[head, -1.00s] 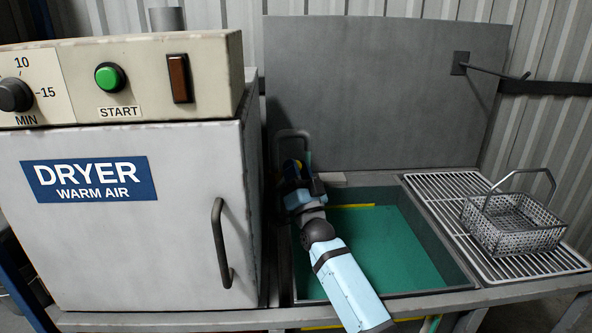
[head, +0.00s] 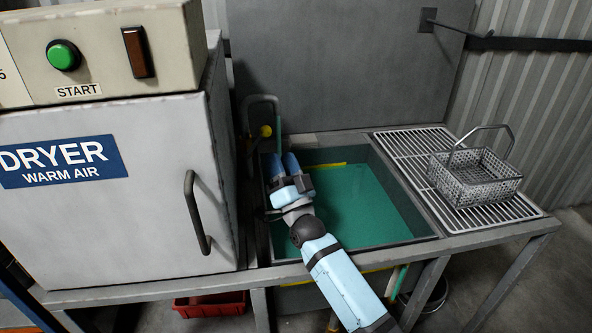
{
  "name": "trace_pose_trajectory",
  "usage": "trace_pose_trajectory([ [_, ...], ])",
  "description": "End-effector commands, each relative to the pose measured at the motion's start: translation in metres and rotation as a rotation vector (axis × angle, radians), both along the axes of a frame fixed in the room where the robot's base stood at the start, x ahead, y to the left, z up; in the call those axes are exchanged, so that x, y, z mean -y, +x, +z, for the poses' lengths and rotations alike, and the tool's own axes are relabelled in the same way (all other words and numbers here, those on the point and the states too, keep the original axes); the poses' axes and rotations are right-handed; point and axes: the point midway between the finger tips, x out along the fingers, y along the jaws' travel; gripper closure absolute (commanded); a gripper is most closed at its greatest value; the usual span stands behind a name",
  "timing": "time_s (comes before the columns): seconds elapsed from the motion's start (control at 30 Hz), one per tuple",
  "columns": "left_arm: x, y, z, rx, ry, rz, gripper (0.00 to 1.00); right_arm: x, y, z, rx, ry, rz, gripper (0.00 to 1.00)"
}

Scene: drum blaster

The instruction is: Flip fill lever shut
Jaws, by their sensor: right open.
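The fill lever appears to be the small yellow-ended part (head: 265,131) by the grey bent pipe (head: 262,98) at the tank's back left corner. Its exact position, open or shut, is hard to tell at this size. My right gripper (head: 281,157) is open and empty, its two blue fingers pointing toward the back. In the picture it is just below the yellow part and apart from it, over the left side of the tank (head: 408,243). Green liquid (head: 365,205) shows in the tank. My left gripper is not in view.
The dryer (head: 120,220) with its handle (head: 196,212) stands close on the left. A wire basket (head: 475,180) sits on the rack (head: 415,150) to the right. A grey upright panel (head: 340,70) stands behind the tank. A red bin (head: 210,304) is below.

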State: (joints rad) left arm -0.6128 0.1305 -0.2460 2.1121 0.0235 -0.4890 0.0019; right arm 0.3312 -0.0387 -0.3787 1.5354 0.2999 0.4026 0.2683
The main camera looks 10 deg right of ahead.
Motion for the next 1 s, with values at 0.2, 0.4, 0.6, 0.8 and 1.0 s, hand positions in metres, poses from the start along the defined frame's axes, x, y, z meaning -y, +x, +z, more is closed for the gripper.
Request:
trace_pose_trajectory([
  [0.2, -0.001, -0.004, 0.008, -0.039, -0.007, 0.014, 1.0, 0.014, -0.047, 0.004, -0.003, -0.002, 0.0, 0.58],
  [0.4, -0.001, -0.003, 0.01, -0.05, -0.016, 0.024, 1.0, 0.021, -0.07, 0.001, -0.001, -0.002, 0.0, 0.58],
  [0.6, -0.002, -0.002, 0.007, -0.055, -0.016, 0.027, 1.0, 0.023, -0.075, 0.0, -0.001, -0.001, 0.0, 0.58],
  [0.8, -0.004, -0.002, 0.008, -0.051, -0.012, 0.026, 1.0, 0.023, -0.075, -0.001, -0.001, -0.001, 0.0, 0.65],
  [1.0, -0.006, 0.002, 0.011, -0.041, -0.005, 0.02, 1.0, 0.025, -0.082, -0.016, -0.046, -0.031, -0.007, 1.0],
])
